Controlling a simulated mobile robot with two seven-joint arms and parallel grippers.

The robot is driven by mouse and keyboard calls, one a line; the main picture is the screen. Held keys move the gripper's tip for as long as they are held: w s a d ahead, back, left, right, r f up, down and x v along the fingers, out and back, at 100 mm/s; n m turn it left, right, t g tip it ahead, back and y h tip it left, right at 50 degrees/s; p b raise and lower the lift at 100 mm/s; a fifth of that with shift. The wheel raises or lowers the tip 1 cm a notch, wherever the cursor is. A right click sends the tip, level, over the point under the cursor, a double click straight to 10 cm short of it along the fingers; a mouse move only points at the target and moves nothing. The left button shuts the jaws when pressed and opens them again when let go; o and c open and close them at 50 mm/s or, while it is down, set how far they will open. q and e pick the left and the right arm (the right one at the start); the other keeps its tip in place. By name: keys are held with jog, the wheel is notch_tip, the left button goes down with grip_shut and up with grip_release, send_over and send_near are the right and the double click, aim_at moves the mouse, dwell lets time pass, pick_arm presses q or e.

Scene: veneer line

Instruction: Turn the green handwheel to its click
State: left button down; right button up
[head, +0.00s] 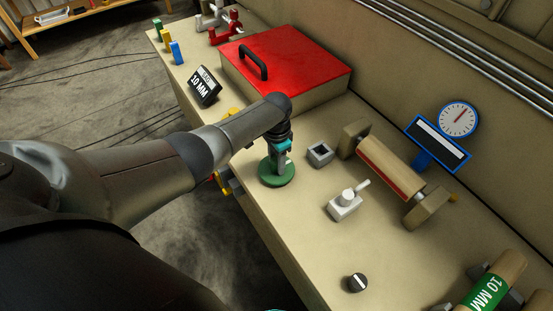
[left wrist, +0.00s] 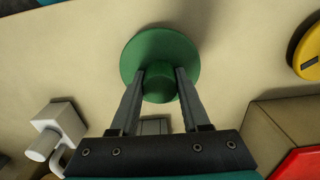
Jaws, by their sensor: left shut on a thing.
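The green handwheel (head: 276,172) is a round disc with a raised hub, on the beige bench top near its front edge. In the left wrist view the handwheel (left wrist: 188,55) lies flat under the gripper. My left gripper (head: 277,153) comes down onto it from above. In the wrist view my left gripper (left wrist: 161,80) has one dark finger on each side of the hub, shut on it. The underside of the wheel and any click mark are hidden.
A red-lidded box (head: 305,62) stands behind the wheel. A small grey block (head: 320,153), a white lever unit (head: 345,204) and a roller (head: 388,167) stand to the right. A black knob (head: 357,283) is near the front edge. A 10 MM sign (head: 204,86) stands left.

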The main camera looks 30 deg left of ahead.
dwell(0.5)
pick_arm(q)
jog(key=shift+c, duration=1.9)
grip_release()
notch_tip(320, 180, up, 15)
jog(key=p, duration=0.3)
jog(key=shift+r, duration=0.15)
